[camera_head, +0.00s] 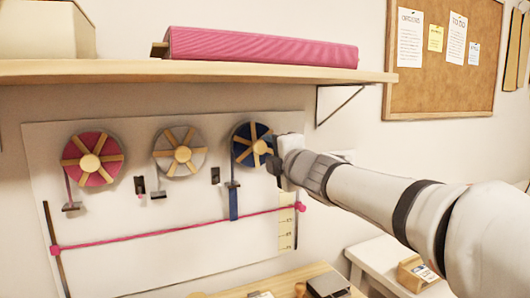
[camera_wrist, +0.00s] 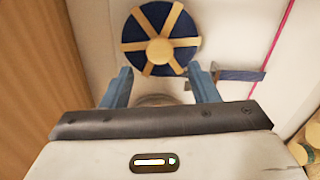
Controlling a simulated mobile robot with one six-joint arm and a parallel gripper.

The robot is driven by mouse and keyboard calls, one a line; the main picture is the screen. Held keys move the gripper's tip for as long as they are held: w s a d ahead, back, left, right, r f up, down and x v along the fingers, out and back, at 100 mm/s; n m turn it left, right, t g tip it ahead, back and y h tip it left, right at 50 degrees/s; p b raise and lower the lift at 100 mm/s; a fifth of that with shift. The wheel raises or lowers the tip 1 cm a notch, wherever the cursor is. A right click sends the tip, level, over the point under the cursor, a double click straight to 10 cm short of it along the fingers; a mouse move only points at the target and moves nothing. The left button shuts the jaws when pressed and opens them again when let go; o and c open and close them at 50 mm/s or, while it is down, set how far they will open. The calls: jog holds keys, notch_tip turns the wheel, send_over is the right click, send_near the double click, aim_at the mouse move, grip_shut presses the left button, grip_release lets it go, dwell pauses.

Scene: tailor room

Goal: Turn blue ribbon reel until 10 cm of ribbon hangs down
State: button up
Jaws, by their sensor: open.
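The blue ribbon reel (camera_head: 243,133) with tan spokes and hub is mounted on the white wall board (camera_head: 120,210), rightmost of three reels. A short blue ribbon (camera_head: 233,206) hangs below its small guide; its lower end is about at the pink cord (camera_head: 170,230). My gripper (camera_head: 275,165) is at the reel's right side and partly covers its edge. In the wrist view my gripper (camera_wrist: 160,72) is open and empty, with the reel (camera_wrist: 145,20) ahead between and beyond the fingertips. The ribbon (camera_wrist: 242,75) lies to the right of the fingers there. Contact with the reel cannot be told.
A pink reel (camera_head: 75,150) and a grey reel (camera_head: 169,159) are to the left. A marked scale (camera_head: 287,238) is at the board's right. A wooden shelf (camera_head: 130,71) with a pink fabric roll (camera_head: 260,47) runs above. A table (camera_head: 285,279) is below.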

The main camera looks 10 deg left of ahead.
jog(key=shift+v, duration=0.8)
jog(key=s+d+f+m+g+h+p, duration=0.1)
jog(key=s+d+f+m+h, duration=0.3)
jog(key=d+f+m, duration=0.5)
jog(key=s+d+f+m+g+h+p, duration=0.2)
jog(key=d+f+m+h, duration=0.4)
jog(key=d, duration=0.6)
jog(key=s+d+f+m+g, duration=0.1)
jog(key=s+f+m+g, duration=0.2)
jog(key=s, duration=0.4)
jog(key=s+d+f+m+g+p, duration=0.1)
jog(key=s+d+f+m+g, duration=0.1)
jog(key=s+f+m, duration=0.3)
jog(key=s+d+f+m+g, duration=0.2)
jog(key=s+f, duration=0.4)
jog(key=s, duration=0.3)
jog(key=shift+d+m+g+h+p, duration=0.25)
jog(key=shift+m+g+h+p, duration=0.15)
jog(key=shift+m+g, duration=0.5)
